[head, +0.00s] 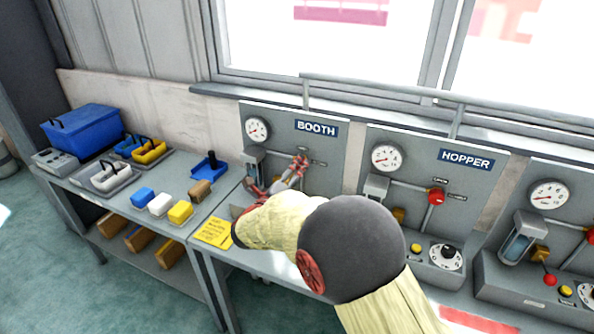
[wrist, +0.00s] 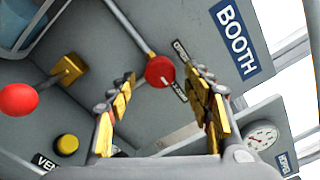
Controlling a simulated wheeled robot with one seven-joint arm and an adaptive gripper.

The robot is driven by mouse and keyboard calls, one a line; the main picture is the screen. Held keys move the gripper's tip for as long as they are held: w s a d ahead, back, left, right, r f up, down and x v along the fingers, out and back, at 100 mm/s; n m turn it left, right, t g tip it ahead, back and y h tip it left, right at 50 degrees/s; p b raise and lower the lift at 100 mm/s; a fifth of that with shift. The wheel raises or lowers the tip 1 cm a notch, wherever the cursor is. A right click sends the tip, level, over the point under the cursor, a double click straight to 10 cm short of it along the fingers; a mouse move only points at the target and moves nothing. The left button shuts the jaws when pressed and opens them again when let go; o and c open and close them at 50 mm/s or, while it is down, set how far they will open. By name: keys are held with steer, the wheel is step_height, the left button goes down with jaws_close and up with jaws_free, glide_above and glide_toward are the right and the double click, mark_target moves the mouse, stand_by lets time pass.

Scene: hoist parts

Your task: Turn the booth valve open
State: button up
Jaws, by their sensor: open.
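The booth valve's round red knob (wrist: 160,71) sits at the end of a grey pipe on the grey BOOTH panel (wrist: 135,105) in the wrist view. Small position labels stand beside it, partly hidden by my gripper's right finger. My gripper (wrist: 157,78) is open, with its yellow-padded fingers on either side of the knob in the picture. I cannot tell whether they touch it or stop short of it. In the head view my gripper (head: 297,166) is in front of the BOOTH panel (head: 325,165) and largely covers the valve.
The HOPPER panel (head: 415,160), with its own red knob (head: 437,196), stands to the right. A red ball (wrist: 18,100) and a yellow button (wrist: 67,144) are near my gripper's left finger. A bench at left holds a blue box (head: 85,130), trays and blocks.

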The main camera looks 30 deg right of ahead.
steer(key=shift+x, duration=1)
steer(key=shift+c, duration=1.3)
steer(key=c, duration=0.9)
